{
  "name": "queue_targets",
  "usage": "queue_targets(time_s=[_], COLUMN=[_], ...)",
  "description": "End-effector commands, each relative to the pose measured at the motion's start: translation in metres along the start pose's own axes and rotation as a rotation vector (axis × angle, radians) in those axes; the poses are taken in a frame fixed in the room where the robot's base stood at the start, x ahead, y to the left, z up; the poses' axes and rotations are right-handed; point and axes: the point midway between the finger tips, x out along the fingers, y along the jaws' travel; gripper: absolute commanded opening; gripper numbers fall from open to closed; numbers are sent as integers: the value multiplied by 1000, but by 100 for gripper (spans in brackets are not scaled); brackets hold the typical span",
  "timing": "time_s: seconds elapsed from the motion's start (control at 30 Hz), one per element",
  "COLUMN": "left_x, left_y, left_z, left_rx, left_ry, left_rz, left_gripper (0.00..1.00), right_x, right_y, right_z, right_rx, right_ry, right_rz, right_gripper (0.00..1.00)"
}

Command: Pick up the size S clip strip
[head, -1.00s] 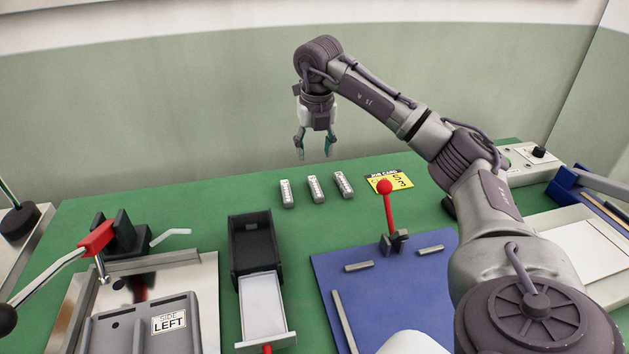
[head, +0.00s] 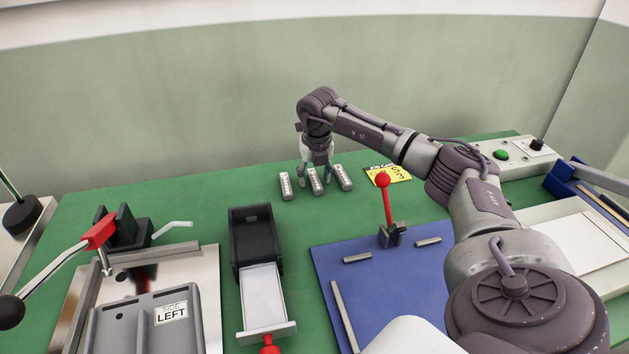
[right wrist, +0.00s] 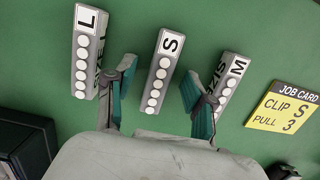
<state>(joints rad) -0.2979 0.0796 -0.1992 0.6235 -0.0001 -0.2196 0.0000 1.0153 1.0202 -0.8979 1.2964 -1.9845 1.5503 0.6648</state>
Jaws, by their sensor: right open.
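The size S clip strip (right wrist: 162,72) is a grey bar with a white S label and a row of white discs. In the right wrist view it lies between the size L strip (right wrist: 87,50) and the size M strip (right wrist: 226,85). In the head view the S strip (head: 317,184) is the middle one of three. My right gripper (head: 316,179) is open and low over it, one finger to each side. The right wrist view also shows both fingers (right wrist: 158,76) apart, with the S strip between them. My left gripper is out of view.
A yellow job card (right wrist: 284,107) reads clip S, pull 3. A dark box with a pulled-out tray (head: 264,303), a blue board with a red-knobbed lever (head: 330,262) and a metal fixture marked LEFT (head: 210,290) stand nearer. Green table is clear left of the strips.

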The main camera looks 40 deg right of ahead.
Motion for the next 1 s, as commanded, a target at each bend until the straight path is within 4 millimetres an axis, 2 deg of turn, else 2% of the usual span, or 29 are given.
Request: queue_targets(time_s=[0.17, 0.4, 0.5, 0.77, 0.87, 1.0], left_x=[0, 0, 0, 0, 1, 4], left_y=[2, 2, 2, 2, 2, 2], left_z=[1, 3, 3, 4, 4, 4], left_rx=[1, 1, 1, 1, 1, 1], left_ry=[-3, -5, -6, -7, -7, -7], left_rz=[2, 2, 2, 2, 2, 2], left_gripper=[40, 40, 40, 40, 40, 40], right_x=[0, 0, 0, -2, -12, -38], right_y=[0, 0, 0, 0, 0, 1], right_z=[0, 0, 0, 1, 3, 7], right_rx=[0, 0, 0, 0, 0, 1], right_ry=[0, -1, -1, -2, -4, -7], right_rz=[0, 0, 0, 1, 3, 4], right_gripper=[54, 14, 0, 0, 0, 0])
